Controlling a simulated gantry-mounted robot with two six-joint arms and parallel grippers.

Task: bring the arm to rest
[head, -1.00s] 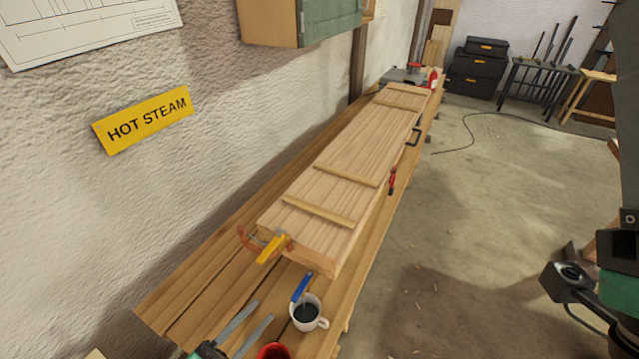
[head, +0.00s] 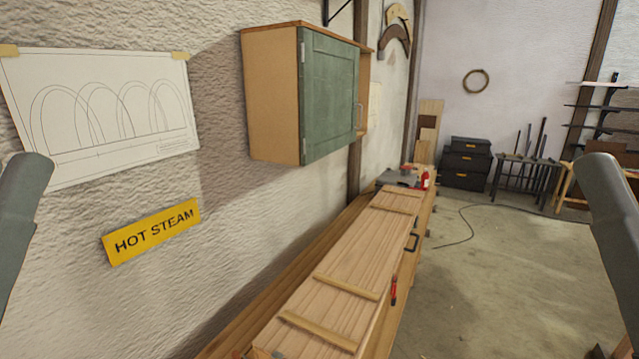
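Grey parts that look like my own arm links show at the left and right edges of the head view. Neither gripper is in the picture, so I cannot see whether they hold anything. A long wooden box (head: 368,255) with cross battens lies on the wooden bench (head: 268,314) along the wall. Its near end runs out of the bottom of the picture.
A green-doored cabinet (head: 328,95) hangs on the wall above the bench. A yellow HOT STEAM sign (head: 152,232) and a drawing (head: 105,115) are on the wall. Black cases (head: 467,160) and a stand (head: 521,172) are at the back. The floor (head: 480,290) right of the bench is mostly clear.

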